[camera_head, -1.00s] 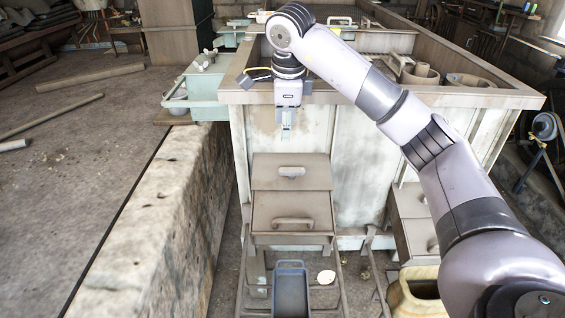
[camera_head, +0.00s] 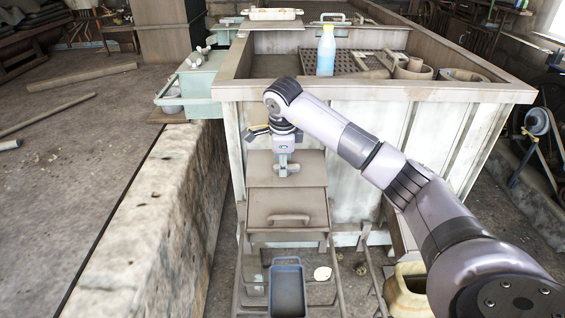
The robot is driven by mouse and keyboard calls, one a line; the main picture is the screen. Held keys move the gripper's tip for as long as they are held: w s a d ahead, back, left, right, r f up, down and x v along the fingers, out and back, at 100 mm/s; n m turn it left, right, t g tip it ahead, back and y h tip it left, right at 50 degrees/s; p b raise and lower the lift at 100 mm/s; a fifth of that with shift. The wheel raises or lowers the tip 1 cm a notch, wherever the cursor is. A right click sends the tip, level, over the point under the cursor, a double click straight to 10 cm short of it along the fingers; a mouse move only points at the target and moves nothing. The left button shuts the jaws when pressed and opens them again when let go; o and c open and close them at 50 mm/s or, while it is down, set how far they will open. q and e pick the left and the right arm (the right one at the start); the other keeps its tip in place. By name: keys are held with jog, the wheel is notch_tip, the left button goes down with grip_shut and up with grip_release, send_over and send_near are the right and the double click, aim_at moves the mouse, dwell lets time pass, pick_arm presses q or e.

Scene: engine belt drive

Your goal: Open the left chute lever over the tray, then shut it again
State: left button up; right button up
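The left chute is a brown box front (camera_head: 262,200) low on the near side of the big pale bin. A bar handle (camera_head: 287,219) shows on its lower panel. A small upper handle (camera_head: 294,168) sits on its upper panel, partly hidden by my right gripper (camera_head: 286,168), whose arm comes in from the right. The gripper points down at this upper handle; contact and finger opening are too small to tell. The blue-grey tray (camera_head: 288,290) stands below the chute and looks empty. My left gripper is not in view.
A stone wall (camera_head: 160,205) runs along the left. A yellowish pot (camera_head: 405,288) stands right of the tray. A teal box (camera_head: 203,85) hangs at the bin's left corner.

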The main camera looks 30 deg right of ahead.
jog(key=shift+w+f, duration=0.1)
jog(key=shift+f, duration=0.4)
grip_shut()
